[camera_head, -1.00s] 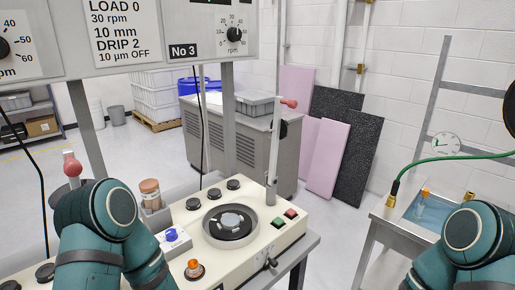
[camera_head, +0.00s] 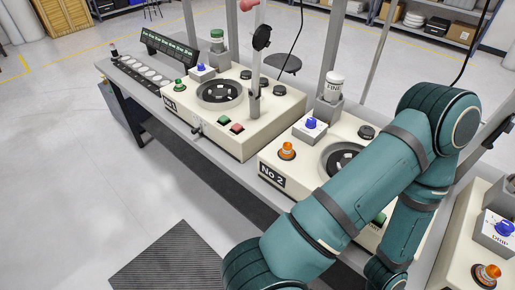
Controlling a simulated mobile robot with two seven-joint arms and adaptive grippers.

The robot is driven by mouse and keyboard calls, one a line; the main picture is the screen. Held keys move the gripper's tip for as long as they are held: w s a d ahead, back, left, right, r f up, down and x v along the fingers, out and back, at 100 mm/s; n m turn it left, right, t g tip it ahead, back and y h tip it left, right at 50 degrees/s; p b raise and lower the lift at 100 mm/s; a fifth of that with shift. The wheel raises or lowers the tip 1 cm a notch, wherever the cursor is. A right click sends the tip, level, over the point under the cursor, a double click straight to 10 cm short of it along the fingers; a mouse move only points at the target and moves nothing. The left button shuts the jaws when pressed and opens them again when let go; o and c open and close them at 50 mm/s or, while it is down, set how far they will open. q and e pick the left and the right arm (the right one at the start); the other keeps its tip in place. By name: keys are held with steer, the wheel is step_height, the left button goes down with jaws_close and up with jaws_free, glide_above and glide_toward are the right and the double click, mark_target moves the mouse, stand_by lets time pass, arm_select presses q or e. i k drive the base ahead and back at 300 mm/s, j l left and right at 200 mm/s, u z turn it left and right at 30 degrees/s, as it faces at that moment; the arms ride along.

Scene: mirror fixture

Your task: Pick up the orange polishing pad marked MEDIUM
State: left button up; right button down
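I see no orange pad marked MEDIUM in the head view. A teal arm of mine crosses the right half, bending over the machine marked No 2 (camera_head: 272,174) and hiding part of it. Neither gripper shows. The No 2 machine has a dark round plate (camera_head: 341,158), partly behind the arm, and an orange knob (camera_head: 287,150). A white-lidded container marked FINE (camera_head: 334,86) stands in a grey holder at its back.
The machine marked No 1 (camera_head: 238,142) stands to the left, with a round plate (camera_head: 219,91) and a lever post. A dark strip with several pale discs (camera_head: 145,72) lies at the bench's left end. A dark mat (camera_head: 168,256) lies on open floor. Another machine's blue knob (camera_head: 504,228) shows at right.

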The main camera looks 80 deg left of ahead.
mark_target(286, 152)
steer(key=u, duration=2.25)
steer(key=i+j, duration=0.1)
steer(key=j, duration=0.6)
steer(key=i+j+z, duration=0.1)
steer(key=z, duration=0.4)
steer(key=j+z, duration=0.45)
steer(key=l, duration=0.1)
